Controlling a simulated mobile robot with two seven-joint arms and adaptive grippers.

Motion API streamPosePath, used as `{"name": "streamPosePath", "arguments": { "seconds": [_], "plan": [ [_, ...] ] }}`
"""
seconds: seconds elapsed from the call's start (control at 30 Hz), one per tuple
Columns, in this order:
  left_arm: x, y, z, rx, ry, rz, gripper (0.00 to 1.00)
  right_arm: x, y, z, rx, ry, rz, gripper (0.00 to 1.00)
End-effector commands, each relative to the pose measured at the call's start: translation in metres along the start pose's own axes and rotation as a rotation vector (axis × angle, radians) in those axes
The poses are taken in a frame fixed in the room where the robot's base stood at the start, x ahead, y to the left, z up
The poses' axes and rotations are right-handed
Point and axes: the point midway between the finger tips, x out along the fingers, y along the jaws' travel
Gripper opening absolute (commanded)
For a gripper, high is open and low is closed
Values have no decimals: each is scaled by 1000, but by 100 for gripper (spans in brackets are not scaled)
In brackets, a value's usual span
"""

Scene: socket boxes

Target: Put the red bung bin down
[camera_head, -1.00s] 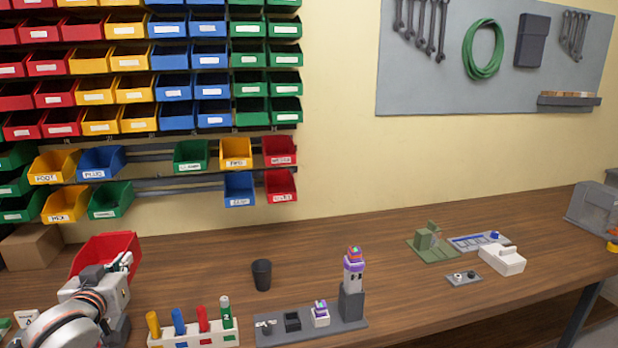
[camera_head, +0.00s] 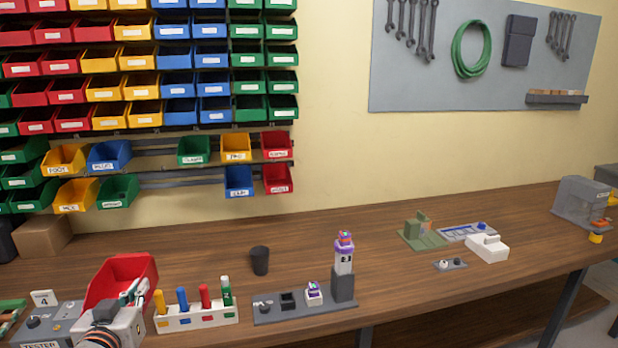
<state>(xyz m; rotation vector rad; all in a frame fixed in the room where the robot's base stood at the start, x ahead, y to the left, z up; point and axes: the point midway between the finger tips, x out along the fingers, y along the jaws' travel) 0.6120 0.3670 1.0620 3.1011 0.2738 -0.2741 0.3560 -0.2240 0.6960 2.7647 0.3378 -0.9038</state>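The red bin (camera_head: 137,273) is at the lower left of the head view, at the front part of the workbench (camera_head: 400,290). It tilts a little in the picture. My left gripper (camera_head: 130,293) is at the bin's near right side, with its fingers against the red wall. It appears shut on the bin's wall; the fingertips are partly hidden. I cannot tell whether the bin's underside touches the bench. My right gripper is not in view.
A tester box (camera_head: 45,328) with a number 4 card stands left of the bin. A white rack with coloured cylinders (camera_head: 197,317) is close on the right. A black cup (camera_head: 260,261) and a grey fixture board (camera_head: 300,312) stand beyond.

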Motion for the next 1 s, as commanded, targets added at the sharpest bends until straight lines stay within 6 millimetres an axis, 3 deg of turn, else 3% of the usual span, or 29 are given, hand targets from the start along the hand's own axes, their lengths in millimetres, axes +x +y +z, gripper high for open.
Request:
{"name": "streamPosePath", "arguments": {
  "seconds": [0.23,0.5,0.67,1.0],
  "plan": [
    [-68,52,49,16,-6,88,0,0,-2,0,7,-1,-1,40],
    [-129,89,70,28,-1,159,0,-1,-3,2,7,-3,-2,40],
    [-142,96,72,32,2,173,0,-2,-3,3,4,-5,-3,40],
    [-143,96,77,28,1,172,0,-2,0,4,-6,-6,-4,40]
  ]
}}
